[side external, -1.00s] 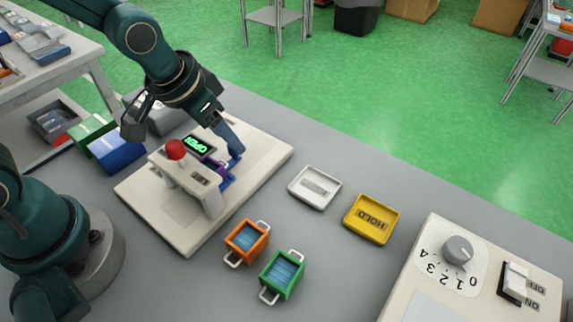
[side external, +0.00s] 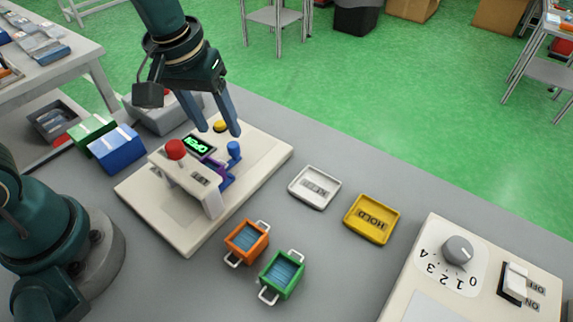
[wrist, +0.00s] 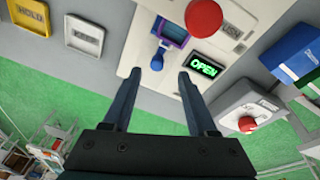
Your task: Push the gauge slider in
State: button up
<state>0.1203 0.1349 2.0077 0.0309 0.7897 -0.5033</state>
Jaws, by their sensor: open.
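The gauge (side external: 150,205) is a cream base with a raised bridge, a red knob (side external: 176,149) on top and a lit green display (side external: 198,145) that reads OPEN. Its blue slider (side external: 228,180) has a round-topped blue knob (side external: 234,150) at the far end. A purple frame (side external: 215,167) sits in the slider, partly under the bridge. My gripper (side external: 219,132) is open and empty, with its fingers above the far end of the gauge. In the wrist view the blue knob (wrist: 157,57) shows just beyond the tips of my gripper (wrist: 171,68).
Orange (side external: 246,240) and green (side external: 282,274) handled frames lie in front of the gauge. A white tray (side external: 315,187) and a yellow HOLD tray (side external: 371,219) are to the right. A dial and switch panel (side external: 430,265) stands further right. Blue (side external: 116,149) and green boxes are left.

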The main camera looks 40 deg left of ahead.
aim_at(233, 144)
jog(key=n, duration=0.2)
jog(key=w+n+g, duration=0.1)
jog(key=shift+w+d+r+n+g, duration=0.1)
jog(key=shift+w+r+n+g, duration=0.1)
jog(key=shift+n+g, duration=0.15)
jog(key=shift+w+f+n+g, duration=0.15)
jog(key=shift+w+n+g, duration=0.15)
jog(key=shift+n, duration=0.15)
jog(key=shift+w+f, duration=0.15)
jog(key=shift+w, duration=0.1)
jog(key=shift+f, duration=2.85)
grip_shut()
jog(key=shift+r, duration=0.1)
